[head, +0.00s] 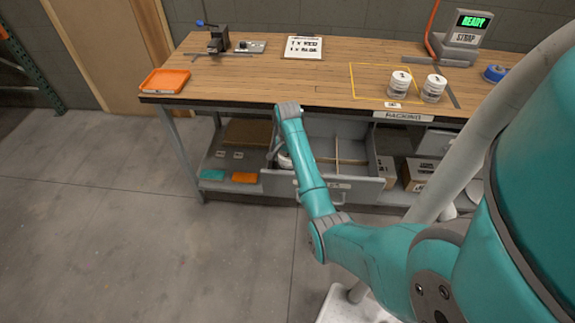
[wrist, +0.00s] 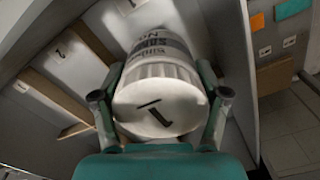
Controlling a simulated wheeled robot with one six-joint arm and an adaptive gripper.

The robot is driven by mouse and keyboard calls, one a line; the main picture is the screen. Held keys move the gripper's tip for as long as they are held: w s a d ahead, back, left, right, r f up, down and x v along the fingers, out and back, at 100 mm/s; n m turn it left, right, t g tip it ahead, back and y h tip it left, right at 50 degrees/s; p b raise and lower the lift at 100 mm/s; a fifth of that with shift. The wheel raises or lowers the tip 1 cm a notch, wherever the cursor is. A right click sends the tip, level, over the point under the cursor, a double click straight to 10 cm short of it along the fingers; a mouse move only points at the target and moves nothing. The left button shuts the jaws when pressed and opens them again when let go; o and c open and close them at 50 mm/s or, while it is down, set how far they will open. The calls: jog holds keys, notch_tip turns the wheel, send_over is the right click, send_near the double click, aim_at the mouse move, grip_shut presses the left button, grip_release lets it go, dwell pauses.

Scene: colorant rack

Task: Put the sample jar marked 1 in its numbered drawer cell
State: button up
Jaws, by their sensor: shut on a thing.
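The sample jar marked 1 (wrist: 158,100) is a white jar with a ribbed lid. My gripper (wrist: 160,108) is shut on it, one finger on each side of the lid. In the head view the jar (head: 285,161) shows partly behind my arm, at the left part of the open drawer (head: 345,186). The drawer has wooden dividers (wrist: 60,93) and small number labels on its floor. The jar hides part of the drawer, and I cannot tell whether it touches the floor.
Two white jars (head: 400,84) (head: 433,88) stand on the wooden bench (head: 300,80). An orange tray (head: 165,81) sits at its left end. Teal and orange items (head: 244,178) lie on the shelf left of the drawer. The drawer's walls and dividers are close to my gripper.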

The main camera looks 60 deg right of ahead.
jog(key=shift+f, duration=1.15)
jog(key=shift+f, duration=0.1)
jog(key=o, duration=1.3)
